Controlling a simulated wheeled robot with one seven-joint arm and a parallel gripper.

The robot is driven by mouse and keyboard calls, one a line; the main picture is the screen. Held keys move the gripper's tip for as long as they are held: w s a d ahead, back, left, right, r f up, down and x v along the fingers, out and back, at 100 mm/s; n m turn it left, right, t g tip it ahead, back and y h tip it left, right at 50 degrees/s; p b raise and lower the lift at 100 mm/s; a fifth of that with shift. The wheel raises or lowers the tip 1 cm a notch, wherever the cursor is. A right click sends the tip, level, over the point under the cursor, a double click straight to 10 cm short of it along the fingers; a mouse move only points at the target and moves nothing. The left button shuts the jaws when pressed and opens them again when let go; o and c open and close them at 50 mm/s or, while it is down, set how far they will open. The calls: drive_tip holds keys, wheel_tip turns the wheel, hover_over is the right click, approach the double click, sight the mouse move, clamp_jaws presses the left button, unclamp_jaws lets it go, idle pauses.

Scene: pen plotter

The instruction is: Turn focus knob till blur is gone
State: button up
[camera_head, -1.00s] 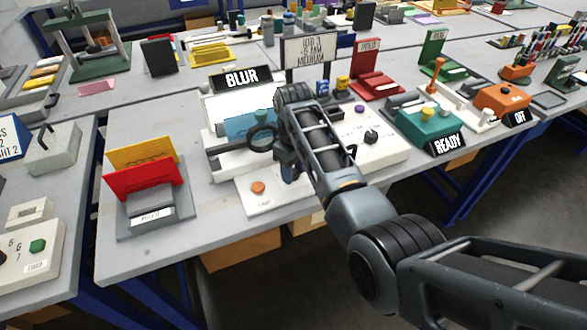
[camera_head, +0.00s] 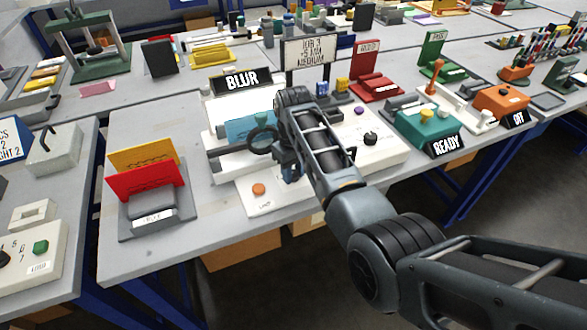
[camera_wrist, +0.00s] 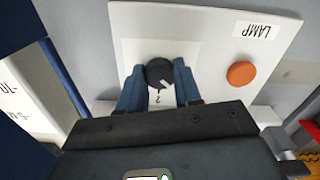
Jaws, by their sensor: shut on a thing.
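The focus knob (camera_wrist: 159,73) is a round black knob with a pale pointer mark, on a white panel (camera_wrist: 205,40) in the wrist view. My gripper (camera_wrist: 160,88) has its blue fingers on both sides of the knob and is shut on it. In the head view my gripper (camera_head: 291,168) is at the front of the white machine, and my arm hides the knob there. A black sign (camera_head: 242,81) behind the machine reads BLUR.
An orange lamp button (camera_head: 258,189) sits left of my gripper; it also shows in the wrist view (camera_wrist: 242,73). Another black knob (camera_head: 370,138) is to the right. A teal device (camera_head: 428,123) has a READY sign. A holder with red and yellow cards (camera_head: 148,181) stands at the left.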

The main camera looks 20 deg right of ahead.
drive_tip(key=m+p, duration=0.1)
drive_tip(key=m, duration=0.3)
drive_tip(key=shift+r, duration=0.1)
drive_tip(key=shift+m+p, duration=0.55)
drive_tip(key=shift+m, duration=1.95)
drive_tip(key=o, duration=1)
drive_tip(key=shift+o, duration=0.2)
drive_tip(key=shift+r, duration=3.85)
